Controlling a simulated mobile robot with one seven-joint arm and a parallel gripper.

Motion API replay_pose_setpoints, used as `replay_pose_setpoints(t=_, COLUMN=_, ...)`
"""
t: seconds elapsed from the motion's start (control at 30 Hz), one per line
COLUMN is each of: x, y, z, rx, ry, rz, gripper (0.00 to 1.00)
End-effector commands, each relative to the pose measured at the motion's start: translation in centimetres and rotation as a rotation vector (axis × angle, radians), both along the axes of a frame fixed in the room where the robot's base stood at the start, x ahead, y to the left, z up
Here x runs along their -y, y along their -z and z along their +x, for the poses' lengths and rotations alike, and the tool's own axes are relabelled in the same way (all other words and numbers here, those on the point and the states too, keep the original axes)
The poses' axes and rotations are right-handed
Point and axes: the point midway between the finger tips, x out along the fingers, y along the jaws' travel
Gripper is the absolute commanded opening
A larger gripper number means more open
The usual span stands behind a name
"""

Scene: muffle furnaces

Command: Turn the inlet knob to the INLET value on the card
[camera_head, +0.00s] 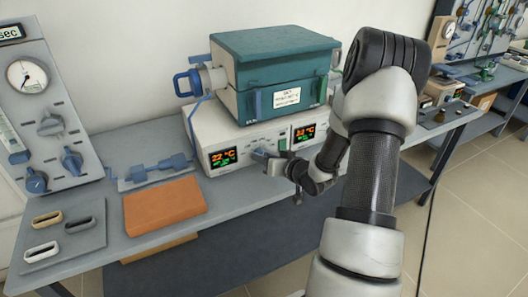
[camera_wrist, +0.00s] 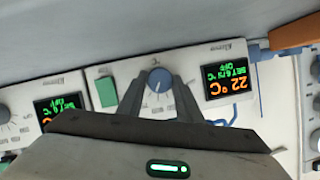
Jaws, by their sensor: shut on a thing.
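My gripper (camera_head: 272,159) reaches the front panel of the white control box (camera_head: 205,125) under the teal furnace. In the wrist view my gripper (camera_wrist: 158,90) has its two dark fingers on either side of a blue-grey round knob (camera_wrist: 158,79), shut on it. The knob sits between a green switch (camera_wrist: 107,91) and a display (camera_wrist: 227,82) reading 22 °C, seen upside down. No inlet name can be read by this knob. A white card (camera_head: 287,97) is on the furnace (camera_head: 265,60); its text is too small to read.
A sloped panel (camera_head: 40,110) with a gauge and several blue and grey knobs stands at the far left. An orange-brown block (camera_head: 163,205) and a grey tray (camera_head: 66,238) with small oval pieces are on the bench. A second display (camera_head: 304,134) is at the box's right.

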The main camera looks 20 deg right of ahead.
Motion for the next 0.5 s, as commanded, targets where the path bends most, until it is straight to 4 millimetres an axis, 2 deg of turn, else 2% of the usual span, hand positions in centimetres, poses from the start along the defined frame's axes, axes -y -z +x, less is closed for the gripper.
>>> replay_pose_setpoints(t=0.2, x=0.20, y=-0.17, z=-0.03, rx=-0.005, ry=0.002, rz=0.140, gripper=0.10)
replay_pose_setpoints(t=0.5, x=0.23, y=0.03, z=0.01, rx=-0.008, ry=0.001, rz=0.234, gripper=0.10)
